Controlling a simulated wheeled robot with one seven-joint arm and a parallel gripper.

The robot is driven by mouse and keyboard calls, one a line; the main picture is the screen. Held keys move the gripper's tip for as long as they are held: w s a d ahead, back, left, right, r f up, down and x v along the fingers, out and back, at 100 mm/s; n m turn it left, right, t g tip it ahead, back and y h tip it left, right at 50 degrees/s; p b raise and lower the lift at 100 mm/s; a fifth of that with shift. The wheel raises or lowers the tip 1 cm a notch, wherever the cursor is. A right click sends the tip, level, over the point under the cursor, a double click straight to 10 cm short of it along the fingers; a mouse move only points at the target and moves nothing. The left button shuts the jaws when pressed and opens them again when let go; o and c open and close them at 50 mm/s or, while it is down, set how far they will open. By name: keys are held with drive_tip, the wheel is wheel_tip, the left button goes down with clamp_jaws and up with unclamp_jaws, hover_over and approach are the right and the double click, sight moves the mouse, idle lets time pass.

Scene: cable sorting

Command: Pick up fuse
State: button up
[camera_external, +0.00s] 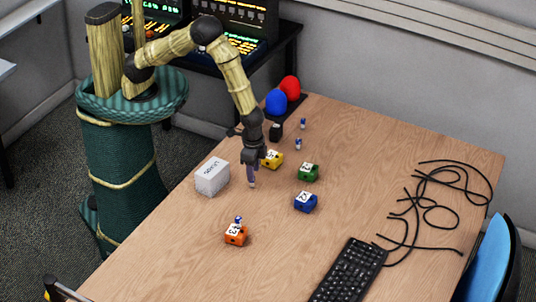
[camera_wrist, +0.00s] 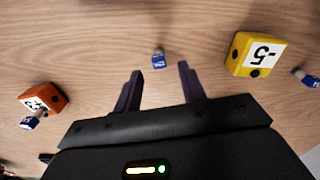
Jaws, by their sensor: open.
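A small blue-and-white fuse (camera_wrist: 158,60) lies on the table in the wrist view, just ahead of the gap between my fingertips. My gripper (camera_wrist: 160,77) is open and empty. In the external view my gripper (camera_external: 252,183) points down over the table, between the white box and the numbered blocks; the fuse at its tips cannot be made out there. A second fuse (camera_wrist: 308,77) lies beside the yellow block, and a third (camera_wrist: 30,121) is at the orange block. Two fuses show farther back, one (camera_external: 303,123) behind the other (camera_external: 298,143).
The yellow block (camera_external: 272,159), green block (camera_external: 308,172), blue block (camera_external: 305,202) and orange block (camera_external: 235,235) stand around my gripper. A white box (camera_external: 212,176) is close on the left. A keyboard (camera_external: 348,272) and black cables (camera_external: 412,215) lie on the right.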

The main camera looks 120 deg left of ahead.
drive_tip(key=f, duration=0.4)
drive_tip(key=shift+s+f+p, duration=0.2)
drive_tip(key=shift+s+p, duration=0.05)
drive_tip(key=shift+p, duration=0.1)
drive_tip(key=shift+c, duration=0.4)
clamp_jaws()
